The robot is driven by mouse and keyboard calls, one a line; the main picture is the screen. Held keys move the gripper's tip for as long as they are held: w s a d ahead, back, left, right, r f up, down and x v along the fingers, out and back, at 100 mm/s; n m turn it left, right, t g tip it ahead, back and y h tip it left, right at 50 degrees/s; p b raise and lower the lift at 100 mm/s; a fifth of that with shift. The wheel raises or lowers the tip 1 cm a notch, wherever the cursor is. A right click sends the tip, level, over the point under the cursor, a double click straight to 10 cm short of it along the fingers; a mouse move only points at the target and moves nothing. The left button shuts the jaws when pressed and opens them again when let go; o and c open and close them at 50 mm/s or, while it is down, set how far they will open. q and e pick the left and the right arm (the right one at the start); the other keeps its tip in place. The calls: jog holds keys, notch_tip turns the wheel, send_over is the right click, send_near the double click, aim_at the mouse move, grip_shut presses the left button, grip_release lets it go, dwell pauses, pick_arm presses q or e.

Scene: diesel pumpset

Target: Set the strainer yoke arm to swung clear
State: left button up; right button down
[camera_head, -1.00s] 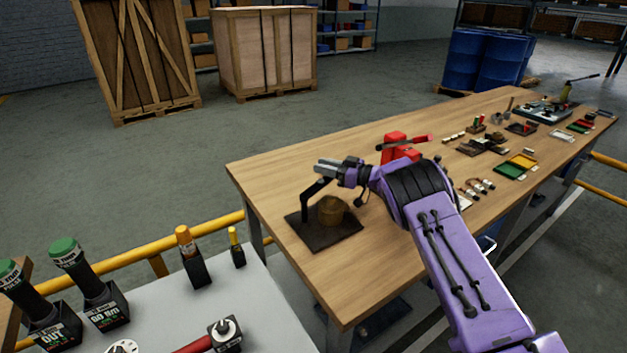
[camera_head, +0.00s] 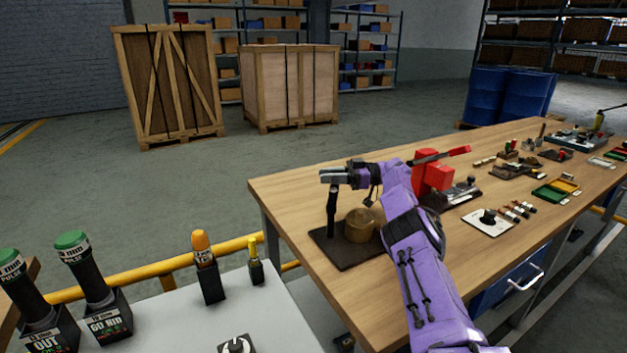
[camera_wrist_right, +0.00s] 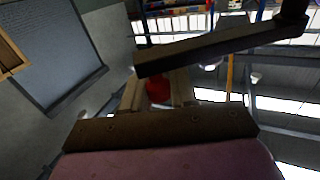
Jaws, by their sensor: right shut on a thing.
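The strainer is a brass cylinder (camera_head: 358,228) on a dark square base plate (camera_head: 345,254) at the near left corner of the wooden bench. A black post (camera_head: 331,216) stands at the plate's left side, beside the cylinder. The yoke arm shows in the right wrist view as a dark bar (camera_wrist_right: 220,46) running from a post at upper right across the fingertips. In the head view it is foreshortened and mostly hidden at the post's top. My right gripper (camera_head: 331,178) is shut on it, left of and above the cylinder. My left gripper is out of view.
A red block with a lever (camera_head: 432,178) stands on the bench behind my right arm. A white plate with a black knob (camera_head: 488,220) and several small parts lie farther right. A grey panel with buttons (camera_head: 75,262) is at lower left. The bench left of the plate is mostly clear.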

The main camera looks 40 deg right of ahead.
jog(key=shift+r, duration=0.15)
jog(key=c, duration=1.2)
grip_release()
jog(key=shift+c, duration=0.2)
notch_tip(320, 180, up, 9)
jog(key=b, duration=0.7)
send_over(331, 194)
jog(key=s+a+r+b, duration=0.2)
jog(key=s+a+r, duration=0.2)
jog(key=s+a, duration=0.1)
jog(key=shift+s+a+b, duration=0.4)
jog(key=shift+a, duration=0.05)
